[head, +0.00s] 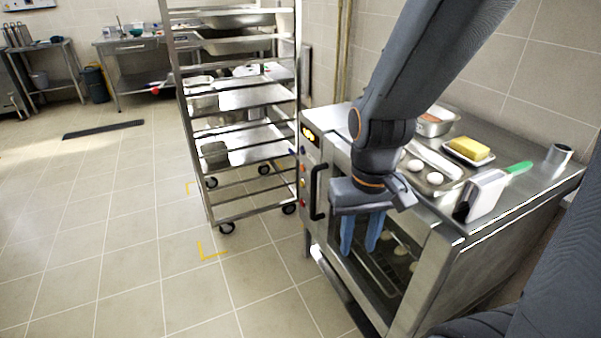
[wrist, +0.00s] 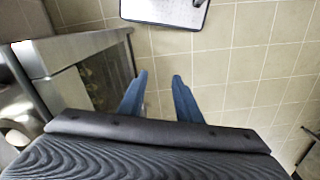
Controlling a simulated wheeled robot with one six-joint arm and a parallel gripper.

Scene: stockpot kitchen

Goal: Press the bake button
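The oven (head: 420,290) is a steel box with a glass door and a dark vertical handle (head: 318,192). Its control panel (head: 309,160) is on the left of the front, with a lit display (head: 310,134) above a column of small coloured buttons (head: 302,183). I cannot read which button is bake. My gripper (head: 359,248) hangs in front of the glass door, right of the handle and the panel, with its blue fingers pointing down. In the wrist view the fingers (wrist: 158,80) are apart with nothing between them. The oven door glass (wrist: 100,75) shows at the left there.
A wheeled steel rack (head: 250,140) stands left of the oven, close to the panel. On the oven top are a tray with eggs (head: 435,177), a yellow block on a plate (head: 468,148), a metal pan (head: 435,122) and a green-handled tool (head: 517,168).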

